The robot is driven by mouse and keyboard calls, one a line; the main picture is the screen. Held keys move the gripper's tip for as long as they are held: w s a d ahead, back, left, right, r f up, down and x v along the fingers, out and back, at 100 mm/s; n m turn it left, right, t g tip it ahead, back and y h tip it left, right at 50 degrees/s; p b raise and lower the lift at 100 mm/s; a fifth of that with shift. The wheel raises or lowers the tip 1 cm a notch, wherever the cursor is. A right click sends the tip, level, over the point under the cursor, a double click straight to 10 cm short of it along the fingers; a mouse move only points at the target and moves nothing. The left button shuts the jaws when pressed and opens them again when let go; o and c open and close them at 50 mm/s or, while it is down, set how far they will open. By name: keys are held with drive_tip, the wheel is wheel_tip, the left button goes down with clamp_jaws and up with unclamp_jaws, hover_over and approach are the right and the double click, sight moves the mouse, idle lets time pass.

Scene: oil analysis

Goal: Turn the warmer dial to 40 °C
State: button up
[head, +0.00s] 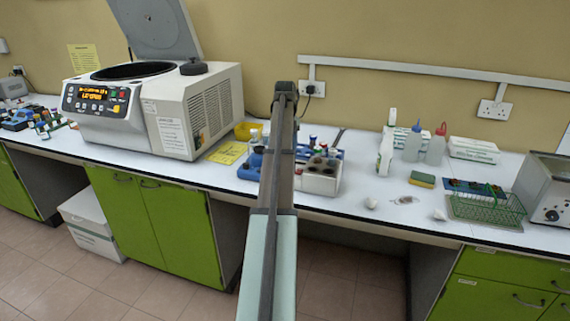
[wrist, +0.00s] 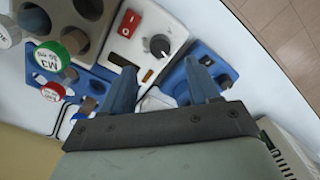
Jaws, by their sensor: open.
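The warmer (wrist: 145,78) is a pale block with round wells, a red rocker switch and a black dial. The dial (wrist: 160,46) is on its face near the top middle of the wrist view; its setting is too small to read. My gripper (wrist: 160,70) is open, with one finger on each side of the dial's line and the tips a little short of the dial in the picture. Nothing is between the fingers. In the head view the warmer (head: 319,184) stands just right of my arm; the dial cannot be made out there, and my gripper is hidden behind the arm.
The bench's front edge is close to the warmer.

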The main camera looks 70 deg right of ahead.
wheel_tip(320, 180, down, 8)
drive_tip(key=shift+r, duration=0.2)
idle(0.3)
drive_tip(key=c, duration=1)
